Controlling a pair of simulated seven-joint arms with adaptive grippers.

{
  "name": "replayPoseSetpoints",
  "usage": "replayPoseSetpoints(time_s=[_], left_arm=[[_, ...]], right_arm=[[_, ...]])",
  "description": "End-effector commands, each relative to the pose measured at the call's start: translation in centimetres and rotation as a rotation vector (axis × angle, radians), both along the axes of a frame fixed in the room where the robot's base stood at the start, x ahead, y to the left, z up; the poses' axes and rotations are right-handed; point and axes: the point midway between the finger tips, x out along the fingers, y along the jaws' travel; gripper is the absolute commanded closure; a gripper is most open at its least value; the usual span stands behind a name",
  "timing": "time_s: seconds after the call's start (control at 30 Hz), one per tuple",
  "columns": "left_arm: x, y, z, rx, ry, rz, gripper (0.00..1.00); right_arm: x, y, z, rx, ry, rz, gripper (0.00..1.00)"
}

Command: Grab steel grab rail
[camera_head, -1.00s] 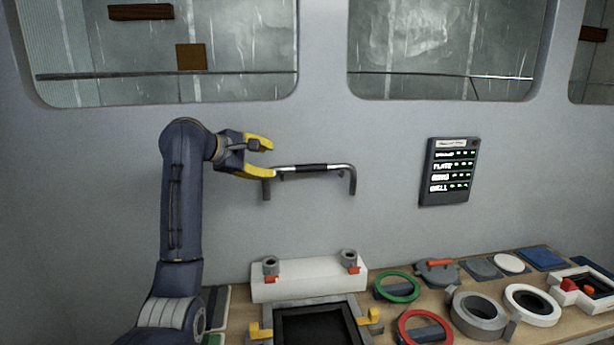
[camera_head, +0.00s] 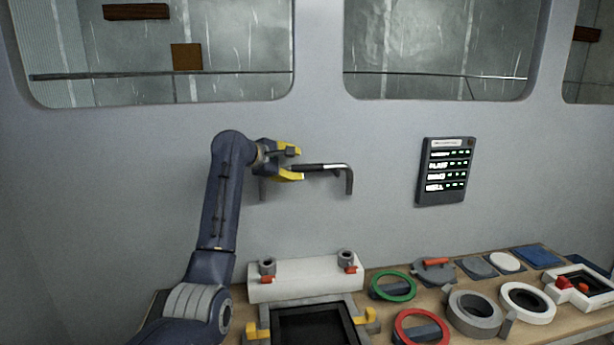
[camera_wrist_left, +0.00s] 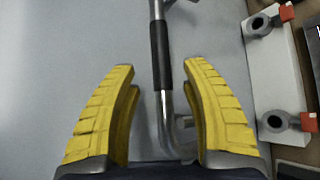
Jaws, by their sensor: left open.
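The steel grab rail (camera_head: 342,167) is fixed to the grey wall, a silver bar with a black grip section and bent ends. My left gripper (camera_head: 300,163) is open at the rail's left part and hides some of it in the head view. In the left wrist view the rail (camera_wrist_left: 160,60) runs between the two yellow fingers of the left gripper (camera_wrist_left: 159,75), with its black grip near the fingertips. Clear gaps show on both sides of the bar. My right gripper is not in view.
Below, a wooden bench (camera_head: 398,310) holds a white block (camera_head: 308,285) with two grey posts, a green ring (camera_head: 393,287), a red ring (camera_head: 422,318) and other fittings. A dark display panel (camera_head: 446,171) hangs on the wall to the right. The wall around the rail is clear.

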Motion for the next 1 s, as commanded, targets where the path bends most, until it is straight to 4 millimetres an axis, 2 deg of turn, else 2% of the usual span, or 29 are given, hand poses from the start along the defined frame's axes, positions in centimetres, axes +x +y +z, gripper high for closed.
replayPoseSetpoints(time_s=[0.17, 0.4, 0.6, 1.0], left_arm=[[0.4, -0.5, -0.2, -0.001, 0.0, -0.001, 0.53], [2.1, -2.4, -1.4, -0.001, 0.002, 0.0, 0.53], [3.2, -3.3, -1.9, -0.001, 0.0, -0.001, 0.53], [3.5, -3.5, -2.2, 0.0, -0.001, 0.0, 0.52]], right_arm=[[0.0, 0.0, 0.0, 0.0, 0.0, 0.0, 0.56], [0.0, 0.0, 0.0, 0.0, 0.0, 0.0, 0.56], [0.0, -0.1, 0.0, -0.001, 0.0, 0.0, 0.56], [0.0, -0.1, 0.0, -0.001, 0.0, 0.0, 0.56]])
